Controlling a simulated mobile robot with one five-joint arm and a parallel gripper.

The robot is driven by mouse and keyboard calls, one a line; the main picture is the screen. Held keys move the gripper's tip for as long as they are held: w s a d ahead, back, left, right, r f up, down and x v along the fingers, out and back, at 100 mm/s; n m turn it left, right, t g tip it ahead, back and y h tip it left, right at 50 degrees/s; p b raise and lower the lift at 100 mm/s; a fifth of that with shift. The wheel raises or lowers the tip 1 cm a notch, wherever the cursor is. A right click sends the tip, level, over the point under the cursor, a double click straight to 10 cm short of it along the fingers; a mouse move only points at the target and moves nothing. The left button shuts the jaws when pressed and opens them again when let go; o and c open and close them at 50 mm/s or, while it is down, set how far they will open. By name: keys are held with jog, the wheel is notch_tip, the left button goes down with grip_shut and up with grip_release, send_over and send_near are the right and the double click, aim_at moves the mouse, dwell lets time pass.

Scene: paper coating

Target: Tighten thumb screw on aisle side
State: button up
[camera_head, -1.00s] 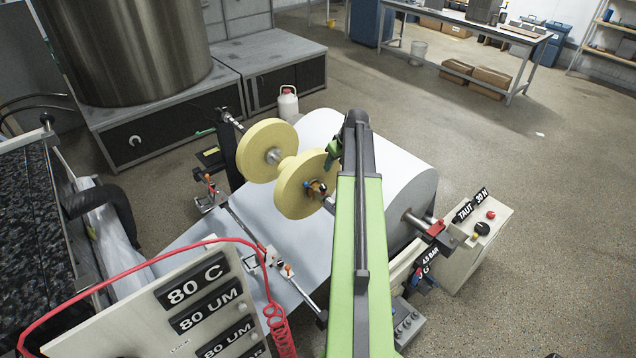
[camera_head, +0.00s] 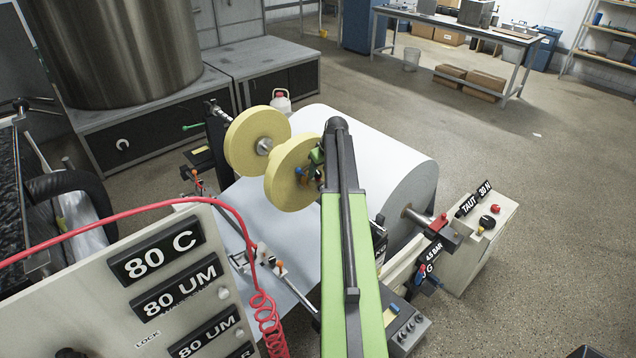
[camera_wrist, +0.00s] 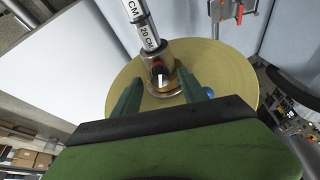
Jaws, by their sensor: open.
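Two yellow discs sit on a shaft in front of the white paper roll (camera_head: 400,170). The near disc (camera_head: 285,185) fills the middle of the wrist view (camera_wrist: 225,85).
The far yellow disc (camera_head: 256,140) is beside the near one. A shaft marked 20 CM (camera_wrist: 146,30) extends from the collar. A panel with 80 C and 80 UM signs (camera_head: 165,275) and a red coiled hose (camera_head: 265,315) stand at front left. A control box (camera_head: 480,235) is at right.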

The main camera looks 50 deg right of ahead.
jog(key=shift+w+f, duration=0.15)
jog(key=shift+f, duration=0.1)
jog(key=shift+c, duration=0.4)
grip_shut()
jog(key=shift+a, duration=0.1)
